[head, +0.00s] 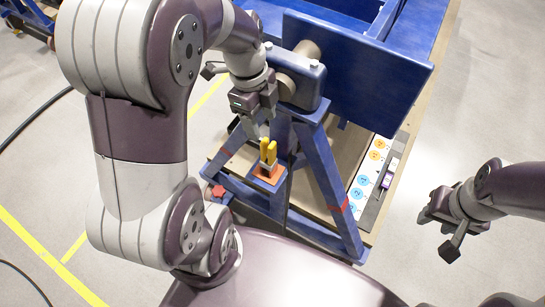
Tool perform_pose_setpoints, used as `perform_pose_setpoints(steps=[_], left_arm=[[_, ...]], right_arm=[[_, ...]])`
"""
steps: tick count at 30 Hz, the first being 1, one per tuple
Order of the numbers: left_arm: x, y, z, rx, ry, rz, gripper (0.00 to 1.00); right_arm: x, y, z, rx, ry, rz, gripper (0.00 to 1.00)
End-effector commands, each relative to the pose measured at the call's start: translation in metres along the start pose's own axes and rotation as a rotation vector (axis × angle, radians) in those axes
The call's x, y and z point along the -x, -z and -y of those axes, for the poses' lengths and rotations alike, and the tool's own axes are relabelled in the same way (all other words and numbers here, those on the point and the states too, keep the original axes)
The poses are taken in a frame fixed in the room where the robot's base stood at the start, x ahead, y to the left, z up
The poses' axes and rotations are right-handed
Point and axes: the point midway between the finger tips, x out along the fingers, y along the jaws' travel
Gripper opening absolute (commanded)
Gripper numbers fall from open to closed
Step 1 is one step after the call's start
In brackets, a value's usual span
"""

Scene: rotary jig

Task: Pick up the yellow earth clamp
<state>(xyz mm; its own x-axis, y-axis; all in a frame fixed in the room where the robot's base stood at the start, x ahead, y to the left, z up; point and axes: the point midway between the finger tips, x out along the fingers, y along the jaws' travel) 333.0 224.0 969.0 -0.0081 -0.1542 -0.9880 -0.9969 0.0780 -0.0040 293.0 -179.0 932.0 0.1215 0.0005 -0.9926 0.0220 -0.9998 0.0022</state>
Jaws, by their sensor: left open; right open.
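The yellow earth clamp (268,151) stands upright on a small orange pad (268,175) on the front of the blue jig stand. My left gripper (259,128) is open, pointing down just above and slightly left of the clamp's top. The fingers overlap the clamp's upper end closely in the picture, and whether they touch it I cannot tell. My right gripper (428,214) is open and empty over the floor at the right, well apart from the clamp.
The blue rotary jig (340,75) has a large plate behind the clamp and slanted legs (328,175) around it. A panel with blue and orange round marks (371,165) lies to the right. The floor at the far right is clear.

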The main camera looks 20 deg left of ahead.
Motion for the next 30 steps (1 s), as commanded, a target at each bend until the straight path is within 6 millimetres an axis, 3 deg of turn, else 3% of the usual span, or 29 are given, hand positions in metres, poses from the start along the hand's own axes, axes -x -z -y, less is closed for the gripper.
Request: perform_pose_setpoints(steps=[6,11,18,26,27,30], left_arm=[[-0.051,0.000,-0.001,-0.002,-0.005,-0.001,0.57],[-0.070,0.000,-0.001,-0.002,-0.003,0.000,0.57],[-0.112,-0.003,0.001,0.000,-0.003,0.000,0.57],[-0.119,-0.003,0.001,0.000,0.000,0.001,0.57],[-0.119,-0.003,0.001,0.000,0.000,0.001,0.54],[-0.119,-0.003,0.001,0.000,0.000,0.001,0.22]], right_arm=[[-0.006,-0.001,0.000,0.000,0.000,0.000,0.43],[-0.007,-0.001,0.000,0.000,0.000,0.000,0.43],[-0.010,-0.001,0.000,0.000,0.000,0.000,0.43],[-0.010,-0.001,0.000,0.000,0.000,0.000,0.43],[-0.010,-0.001,0.000,0.000,0.000,0.000,0.43],[-0.010,-0.001,0.000,0.000,0.000,0.000,0.43]])
